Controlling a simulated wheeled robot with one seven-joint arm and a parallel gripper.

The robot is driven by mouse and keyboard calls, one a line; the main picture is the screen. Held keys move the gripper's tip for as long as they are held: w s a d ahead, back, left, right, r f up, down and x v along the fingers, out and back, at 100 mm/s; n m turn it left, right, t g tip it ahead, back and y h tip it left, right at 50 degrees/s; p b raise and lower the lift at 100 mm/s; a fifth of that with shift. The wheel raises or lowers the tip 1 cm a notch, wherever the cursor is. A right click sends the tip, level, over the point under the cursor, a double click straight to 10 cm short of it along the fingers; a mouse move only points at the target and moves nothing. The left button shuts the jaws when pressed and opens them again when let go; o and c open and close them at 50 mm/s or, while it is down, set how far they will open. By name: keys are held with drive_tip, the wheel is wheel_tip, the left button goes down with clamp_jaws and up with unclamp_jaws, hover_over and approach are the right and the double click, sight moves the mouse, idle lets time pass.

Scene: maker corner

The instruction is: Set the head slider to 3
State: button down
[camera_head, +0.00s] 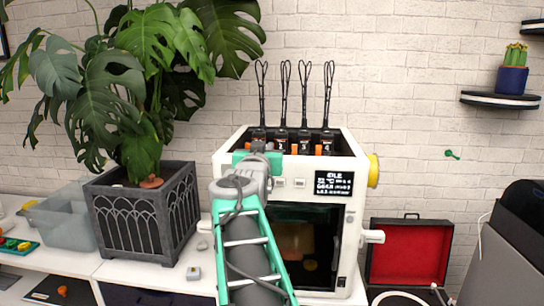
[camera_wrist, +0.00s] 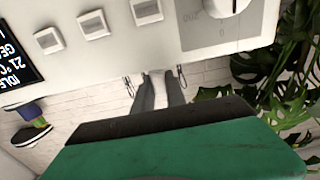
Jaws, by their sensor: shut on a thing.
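The white printer-like machine (camera_head: 223,190) stands on the bench with its display (camera_head: 333,184) reading IDLE. Several black tool heads with looped cables (camera_head: 304,95) stand in a row in its open top, with orange parts between them; their small labels are hard to read. My gripper (camera_head: 258,148) is at the machine's top front edge, by the leftmost head. The slider's scale is hidden.
Square buttons (camera_wrist: 93,24) and a white round knob (camera_wrist: 222,5) are on the machine's front. A yellow spool (camera_head: 373,171) sticks out at its right. A potted plant (camera_head: 145,215) stands close at left, and an open red-lined case (camera_head: 408,255) at right.

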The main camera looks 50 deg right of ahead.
drive_tip(key=shift+w+a, duration=0.1)
drive_tip(key=c, duration=1.4)
unclamp_jaws()
drive_tip(key=shift+o, duration=0.2)
drive_tip(key=b+v, duration=0.2)
drive_tip(key=v, duration=0.5)
drive_tip(key=shift+s+a, duration=0.3)
